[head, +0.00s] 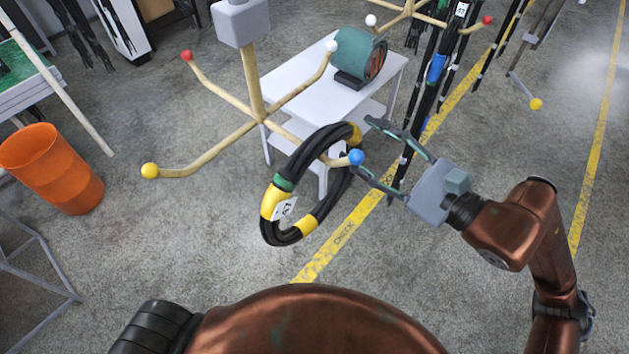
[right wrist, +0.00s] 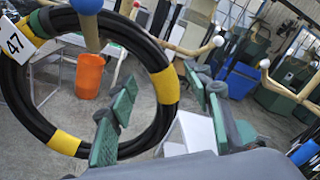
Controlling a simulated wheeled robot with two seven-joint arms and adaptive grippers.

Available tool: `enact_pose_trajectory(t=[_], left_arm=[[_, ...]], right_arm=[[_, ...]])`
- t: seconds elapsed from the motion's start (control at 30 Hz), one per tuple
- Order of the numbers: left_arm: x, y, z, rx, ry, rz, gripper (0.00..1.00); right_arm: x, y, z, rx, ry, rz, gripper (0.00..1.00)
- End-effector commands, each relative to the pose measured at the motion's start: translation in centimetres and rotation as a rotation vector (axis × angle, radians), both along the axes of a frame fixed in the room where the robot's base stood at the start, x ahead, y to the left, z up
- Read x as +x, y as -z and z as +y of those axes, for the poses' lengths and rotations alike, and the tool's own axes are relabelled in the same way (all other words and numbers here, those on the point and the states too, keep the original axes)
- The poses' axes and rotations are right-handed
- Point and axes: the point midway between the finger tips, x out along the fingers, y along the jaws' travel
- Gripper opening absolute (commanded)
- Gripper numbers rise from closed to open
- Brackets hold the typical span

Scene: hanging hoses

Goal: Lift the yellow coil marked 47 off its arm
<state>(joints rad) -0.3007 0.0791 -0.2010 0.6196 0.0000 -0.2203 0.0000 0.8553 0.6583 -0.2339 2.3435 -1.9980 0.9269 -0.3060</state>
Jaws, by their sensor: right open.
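The coil (head: 272,203) is a black hose ring with yellow bands and a white tag. It hangs on the wooden stand arm tipped with a blue ball (head: 356,157). The tag reads 47 in the right wrist view, where the coil (right wrist: 130,148) fills the left side. My right gripper (head: 364,146) is open at the coil's right side, its fingers pointing left near the blue ball. In the right wrist view a yellow band (right wrist: 165,86) appears between the open fingers (right wrist: 165,95); I cannot tell whether they touch it. My left gripper is not in view.
The stand (head: 251,80) has other arms with red, yellow and white ball tips. A white table (head: 300,75) with a green motor (head: 362,55) stands behind the coil. More hoses (head: 430,85) hang behind my right gripper. An orange bin (head: 50,165) stands left.

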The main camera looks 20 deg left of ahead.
Motion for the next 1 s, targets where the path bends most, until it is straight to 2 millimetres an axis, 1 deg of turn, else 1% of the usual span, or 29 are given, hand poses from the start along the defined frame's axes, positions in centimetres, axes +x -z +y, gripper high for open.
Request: enact_pose_trajectory(t=[0.2, 0.3, 0.43, 0.63, 1.0], left_arm=[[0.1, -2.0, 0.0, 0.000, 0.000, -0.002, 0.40], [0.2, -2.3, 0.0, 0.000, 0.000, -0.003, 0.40], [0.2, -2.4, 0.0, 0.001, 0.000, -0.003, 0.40], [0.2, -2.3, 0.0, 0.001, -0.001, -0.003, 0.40], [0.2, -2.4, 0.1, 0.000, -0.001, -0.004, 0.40]], right_arm=[[1.3, -0.3, 2.8, 0.001, -0.002, 0.004, 0.46], [1.8, -0.1, 3.9, 0.001, -0.001, 0.003, 0.46], [2.2, 0.0, 4.4, 0.001, 0.000, 0.003, 0.46], [2.2, 0.1, 4.4, 0.001, 0.000, 0.003, 0.45], [2.1, 0.1, 4.4, 0.002, -0.001, 0.003, 0.20]])
